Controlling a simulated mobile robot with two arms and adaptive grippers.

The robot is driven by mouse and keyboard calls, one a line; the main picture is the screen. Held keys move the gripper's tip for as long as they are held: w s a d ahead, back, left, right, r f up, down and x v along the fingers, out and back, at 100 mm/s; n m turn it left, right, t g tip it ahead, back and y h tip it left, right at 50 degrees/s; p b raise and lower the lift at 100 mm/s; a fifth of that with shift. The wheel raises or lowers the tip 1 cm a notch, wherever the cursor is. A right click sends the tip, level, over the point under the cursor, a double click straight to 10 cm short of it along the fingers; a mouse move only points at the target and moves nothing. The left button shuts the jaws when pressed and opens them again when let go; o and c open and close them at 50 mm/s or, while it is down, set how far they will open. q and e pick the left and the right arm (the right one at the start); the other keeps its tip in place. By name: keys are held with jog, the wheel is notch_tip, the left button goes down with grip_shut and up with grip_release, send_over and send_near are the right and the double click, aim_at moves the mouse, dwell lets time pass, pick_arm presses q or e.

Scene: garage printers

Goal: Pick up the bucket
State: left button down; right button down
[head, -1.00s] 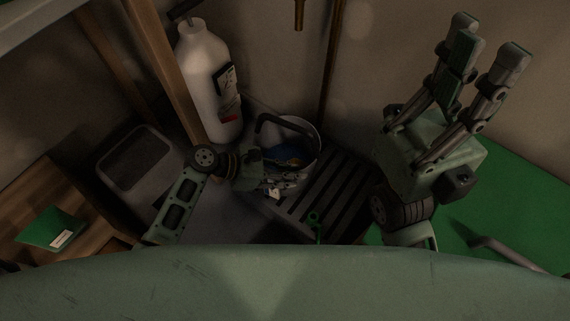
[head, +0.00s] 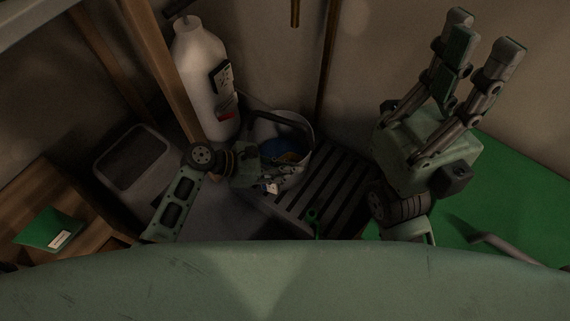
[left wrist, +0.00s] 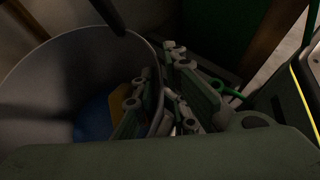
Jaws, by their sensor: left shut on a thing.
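The bucket (head: 299,171) is a light grey pail with a dark handle (head: 275,122) and blue and yellowish things inside. In the head view it is just beyond my left gripper (head: 264,178), over or on a slatted dark platform; I cannot tell whether it touches it. In the left wrist view the bucket (left wrist: 45,78) fills the left side, and the fingers of my left gripper (left wrist: 158,100) are shut on its rim, one inside and one outside. My right gripper (head: 484,35) is raised at the right, open and empty.
A large white bottle (head: 203,75) stands behind and left of the bucket, close to a wooden post (head: 160,65). A grey bin (head: 133,160) is at the left. The slatted platform (head: 335,190) has free room right of the bucket. A green surface (head: 510,190) lies at the right.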

pick_arm(q)
jog(key=shift+w+r, duration=0.1)
jog(key=shift+r, duration=0.2)
